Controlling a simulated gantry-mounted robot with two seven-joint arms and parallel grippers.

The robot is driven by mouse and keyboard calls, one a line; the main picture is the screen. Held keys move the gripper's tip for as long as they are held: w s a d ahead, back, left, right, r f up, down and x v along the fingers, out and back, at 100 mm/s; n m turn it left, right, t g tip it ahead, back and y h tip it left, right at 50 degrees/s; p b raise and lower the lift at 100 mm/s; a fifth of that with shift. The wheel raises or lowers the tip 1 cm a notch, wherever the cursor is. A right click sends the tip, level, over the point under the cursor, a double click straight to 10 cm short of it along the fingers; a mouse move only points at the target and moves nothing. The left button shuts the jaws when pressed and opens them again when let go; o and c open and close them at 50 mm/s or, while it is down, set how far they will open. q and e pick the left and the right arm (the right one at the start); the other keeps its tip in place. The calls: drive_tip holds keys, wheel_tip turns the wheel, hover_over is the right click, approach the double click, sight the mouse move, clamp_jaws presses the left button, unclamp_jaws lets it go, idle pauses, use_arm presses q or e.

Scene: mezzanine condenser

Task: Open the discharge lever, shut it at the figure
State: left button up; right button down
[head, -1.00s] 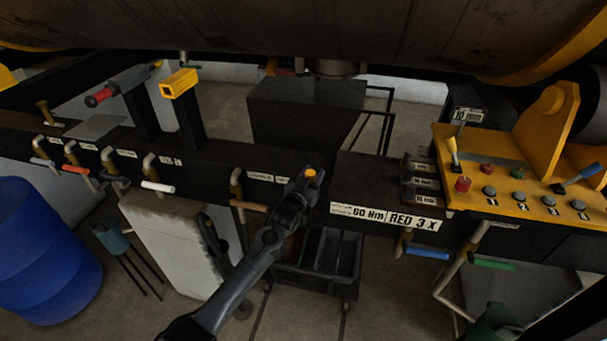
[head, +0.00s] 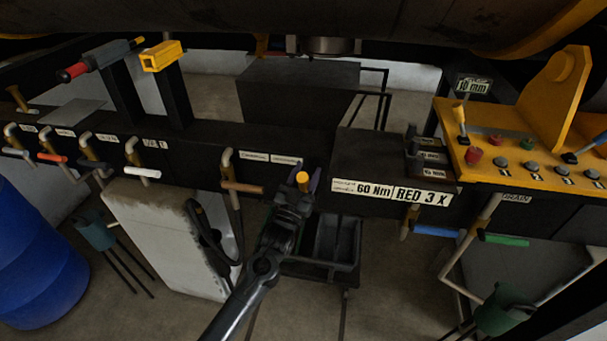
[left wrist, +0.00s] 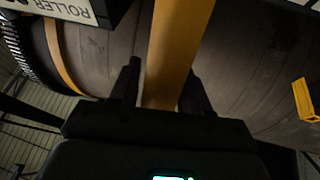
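My left gripper (head: 302,184) is in front of the black bench, left of the plate with the figures. A yellow handle (head: 303,177) stands between its fingertips, its end facing the head camera. In the left wrist view the yellow handle (left wrist: 177,45) runs up from between the two dark fingers (left wrist: 162,88), which appear shut on it. What it joins to below is hidden. A lever with a brown grip (head: 242,187) hangs left of the gripper, under small labels I cannot read surely. My right gripper is not in view.
Other levers line the bench front, with white (head: 143,172), red (head: 52,157), blue (head: 436,231) and green (head: 505,239) grips. A yellow console (head: 540,165) stands right, beside a "10 mm" sign (head: 473,86). A large drum (head: 250,18) hangs overhead.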

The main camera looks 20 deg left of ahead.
use_arm(q)
drive_tip(key=shift+o, duration=0.7)
drive_tip(key=shift+s, duration=0.1)
drive_tip(key=b+v, duration=0.1)
drive_tip(key=v, duration=0.9)
drive_tip(key=shift+s+f, duration=0.15)
drive_tip(key=shift+s, duration=0.15)
idle(5.9)
